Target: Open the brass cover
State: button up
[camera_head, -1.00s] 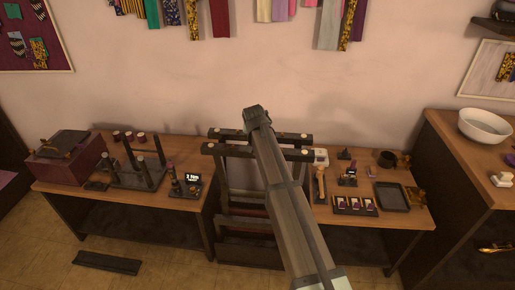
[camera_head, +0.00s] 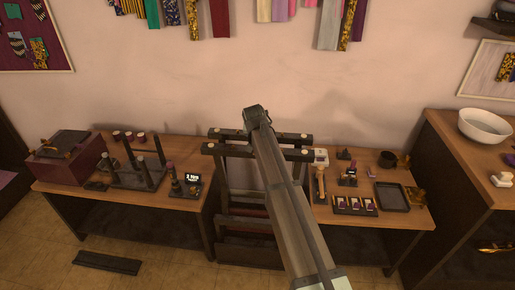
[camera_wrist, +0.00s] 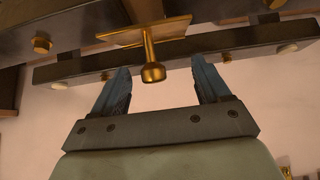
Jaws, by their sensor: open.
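In the wrist view a flat brass plate (camera_wrist: 122,35), which looks like the brass cover, sits at the top against dark beams. A brass stem with a round knob (camera_wrist: 153,73) projects from it toward the camera. My gripper (camera_wrist: 161,68) is open, with one blue-grey finger on each side of the knob. Visible gaps separate the knob from both fingers in the picture; I cannot tell the depth between them. The cover cannot be made out in the head view, where my arm covers part of the wooden frame.
The dark wooden frame (camera_head: 228,149) stands between two table sections. Dark beams with bolts cross close to my fingers. Posts on a stand (camera_head: 140,178) and a maroon box (camera_head: 75,170) are left; a dark tray (camera_head: 391,196) and small items are right.

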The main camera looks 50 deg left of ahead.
dwell(0.4)
jog(key=shift+v, duration=3.5)
